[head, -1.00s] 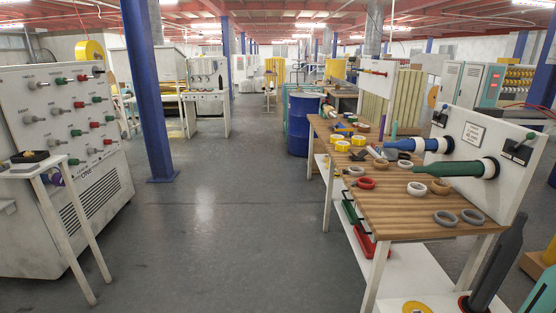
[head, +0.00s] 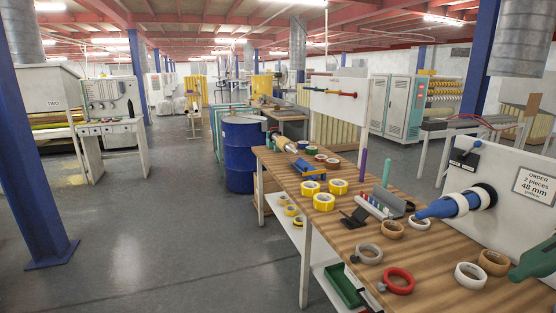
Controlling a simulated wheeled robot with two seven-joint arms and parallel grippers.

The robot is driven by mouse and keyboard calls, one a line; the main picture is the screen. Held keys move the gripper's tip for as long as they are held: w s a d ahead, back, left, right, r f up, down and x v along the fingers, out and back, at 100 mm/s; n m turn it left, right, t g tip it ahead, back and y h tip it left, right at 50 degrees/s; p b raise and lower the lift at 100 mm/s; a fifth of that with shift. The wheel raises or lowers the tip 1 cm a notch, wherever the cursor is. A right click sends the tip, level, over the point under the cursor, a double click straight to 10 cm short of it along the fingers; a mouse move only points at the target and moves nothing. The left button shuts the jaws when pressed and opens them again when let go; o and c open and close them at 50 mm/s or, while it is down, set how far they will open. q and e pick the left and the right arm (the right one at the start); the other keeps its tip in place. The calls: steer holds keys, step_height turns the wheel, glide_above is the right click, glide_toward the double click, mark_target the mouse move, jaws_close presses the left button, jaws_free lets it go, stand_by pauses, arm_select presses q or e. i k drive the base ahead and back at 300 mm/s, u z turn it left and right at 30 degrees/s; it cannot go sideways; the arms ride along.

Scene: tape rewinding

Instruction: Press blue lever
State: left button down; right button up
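The blue lever (head: 476,145) stands at the upper left of a white board in the right of the head view. It has a small blue knob and a dark base plate. Below it, a blue spindle (head: 436,209) sticks out from the board to the left, with white and black rings around its base. Part of a green spindle (head: 536,259) shows at the right edge. Neither of my grippers is in view.
A wooden workbench (head: 345,237) holds yellow tape rolls (head: 324,202), a red ring (head: 398,281), other rings and small tools. A blue drum (head: 241,155) stands behind it. A blue column (head: 35,170) stands at left. The grey floor (head: 170,235) between is clear.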

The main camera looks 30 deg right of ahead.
mark_target(477, 144)
steer(key=i, duration=1.15)
steer(key=z, duration=3.3)
steer(key=i, duration=0.5)
steer(key=z, duration=0.05)
